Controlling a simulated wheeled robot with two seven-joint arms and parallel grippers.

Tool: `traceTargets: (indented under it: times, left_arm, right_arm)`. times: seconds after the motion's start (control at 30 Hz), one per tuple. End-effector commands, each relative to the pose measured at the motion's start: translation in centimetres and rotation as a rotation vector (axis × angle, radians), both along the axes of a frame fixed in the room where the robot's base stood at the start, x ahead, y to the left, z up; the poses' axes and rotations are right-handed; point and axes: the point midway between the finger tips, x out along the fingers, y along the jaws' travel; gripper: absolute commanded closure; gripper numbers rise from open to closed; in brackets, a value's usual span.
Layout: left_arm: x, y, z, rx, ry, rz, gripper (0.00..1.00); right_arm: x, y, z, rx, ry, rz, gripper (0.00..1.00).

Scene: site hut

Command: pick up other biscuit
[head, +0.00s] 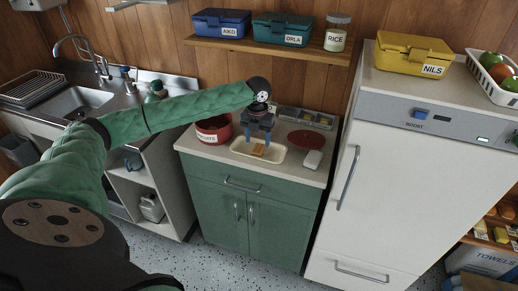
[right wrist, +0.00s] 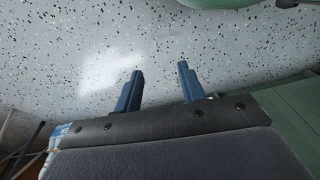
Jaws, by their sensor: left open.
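A tan biscuit (head: 258,150) lies in a shallow cream tray (head: 240,151) on the green cabinet's worktop. My left gripper (head: 257,144) points down over the tray, its blue fingers apart on either side of the biscuit. I cannot tell whether the fingers touch it. A red round tin (head: 214,128) with a partly hidden label stands just left of the tray. My right gripper (right wrist: 158,79) shows in the right wrist view with its two blue fingers apart and nothing between them, over the speckled floor.
A dark red disc (head: 306,140) and a small white object (head: 313,160) lie right of the tray. A grey sectioned container (head: 305,117) stands behind. A shelf (head: 270,48) with lunch boxes and a rice jar hangs above. A white fridge (head: 415,185) stands close on the right.

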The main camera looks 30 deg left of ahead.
Motion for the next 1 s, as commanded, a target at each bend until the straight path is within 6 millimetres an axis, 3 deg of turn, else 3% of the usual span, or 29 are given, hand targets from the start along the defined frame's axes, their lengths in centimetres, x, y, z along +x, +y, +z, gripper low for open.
traceTargets:
  times: [0.03,0.4,0.73,0.77,1.0]
  left_arm:
    - [0.0,0.0,-0.3,0.000,0.002,0.000,0.42]
    - [0.3,0.2,-3.9,0.001,0.001,0.000,0.42]
    - [0.3,0.2,-4.5,0.001,0.000,0.000,0.42]
    - [0.3,0.2,-4.5,0.001,0.000,0.000,0.44]
    - [0.3,0.2,-4.5,0.001,-0.001,0.000,0.89]
  right_arm:
    - [1.5,-1.0,-0.4,-0.013,-0.018,0.004,0.60]
    - [0.4,-1.8,-4.7,-0.021,-0.039,0.008,0.60]
    - [0.2,-1.8,-5.3,-0.021,-0.042,0.009,0.60]
    - [0.2,-1.8,-5.3,-0.021,-0.042,0.009,0.60]
    - [0.2,-1.8,-5.3,-0.021,-0.041,0.009,0.60]
